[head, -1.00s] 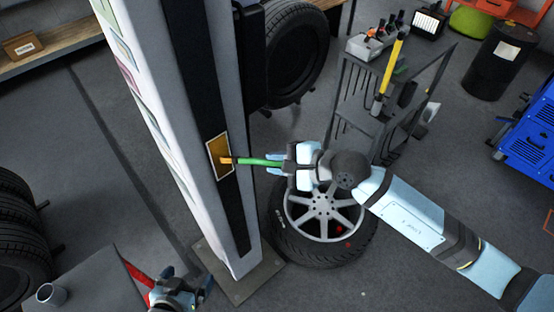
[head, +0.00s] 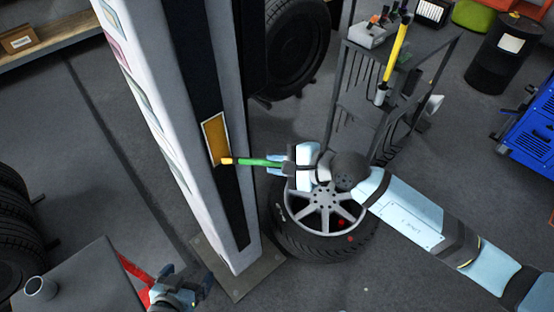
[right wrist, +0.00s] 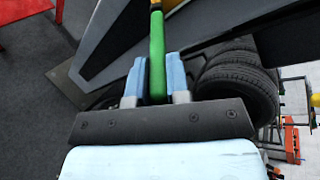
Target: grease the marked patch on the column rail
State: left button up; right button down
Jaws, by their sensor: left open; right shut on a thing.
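The marked patch (head: 215,138) is an amber rectangle with a pale border on the dark rail (head: 203,90) of the column (head: 165,100). My right gripper (head: 280,162) is shut on a green-handled brush (head: 258,162), held roughly level to the right of the column. The brush's yellow-orange tip (head: 227,161) overlaps the patch's lower edge; I cannot tell if it touches. In the right wrist view the green handle (right wrist: 157,50) stands between the fingers, and its tip is out of frame. My left gripper (head: 187,278) is open and empty, low near the column's foot.
A wheel (head: 323,208) lies below the right gripper, beside the column's base plate (head: 245,275). A tool cart (head: 400,105) stands behind my right arm. A grey table (head: 85,285) with a cup (head: 40,288) is at lower left. Open floor lies left of the column.

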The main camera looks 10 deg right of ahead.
jog(key=shift+f, duration=0.6)
jog(key=s+d, duration=0.3)
jog(key=s, duration=0.2)
jog(key=shift+d, duration=0.3)
jog(key=shift+s+d, duration=0.45)
jog(key=shift+s, duration=0.15)
jog(key=shift+s+d, duration=0.4)
jog(key=shift+s, duration=0.2)
